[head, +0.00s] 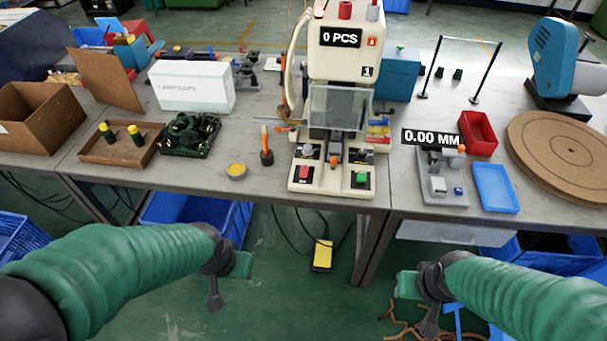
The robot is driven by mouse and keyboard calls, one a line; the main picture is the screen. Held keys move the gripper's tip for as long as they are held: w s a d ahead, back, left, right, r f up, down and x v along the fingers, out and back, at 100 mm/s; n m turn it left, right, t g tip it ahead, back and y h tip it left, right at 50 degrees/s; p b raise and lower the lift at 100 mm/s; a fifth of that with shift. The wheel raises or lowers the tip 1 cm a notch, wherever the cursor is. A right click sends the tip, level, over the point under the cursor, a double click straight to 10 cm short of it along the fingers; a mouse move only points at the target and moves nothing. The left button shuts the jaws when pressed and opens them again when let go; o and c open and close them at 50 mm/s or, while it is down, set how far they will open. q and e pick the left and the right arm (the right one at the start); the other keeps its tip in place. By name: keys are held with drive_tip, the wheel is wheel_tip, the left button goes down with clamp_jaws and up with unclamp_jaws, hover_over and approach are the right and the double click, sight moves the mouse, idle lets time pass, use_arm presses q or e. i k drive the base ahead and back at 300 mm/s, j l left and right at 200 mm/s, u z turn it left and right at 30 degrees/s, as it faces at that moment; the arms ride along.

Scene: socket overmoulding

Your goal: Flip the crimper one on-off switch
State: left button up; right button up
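The crimper (345,65), a cream machine with a "0 PCS" display and a "1" label, stands on the workbench at centre. Its base carries a red button (304,172) at left and a green button (360,179) at right. A small orange-red part (372,42) sits on its upper right front. I cannot tell which of these is the on-off switch, or its position. My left gripper (228,280) and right gripper (420,298) are low in front of the bench, apart from the crimper. Neither visibly holds anything; their finger opening is unclear.
A clear guard (340,107) covers the crimper's middle. A gauge (440,185) reading "0.00 MM" and a blue tray (495,187) are at right. A yellow pedal (322,255) lies on the floor.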

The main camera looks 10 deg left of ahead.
sight(304, 172)
drive_tip(key=i+j+z, duration=0.15)
drive_tip(key=i+j, duration=0.15)
drive_tip(key=i+j+z, duration=0.2)
drive_tip(key=j, duration=0.2)
drive_tip(key=i+j+z, duration=0.15)
drive_tip(key=i+j, duration=0.15)
drive_tip(key=i+j+z, duration=0.2)
drive_tip(key=j, duration=0.3)
drive_tip(key=z, duration=0.95)
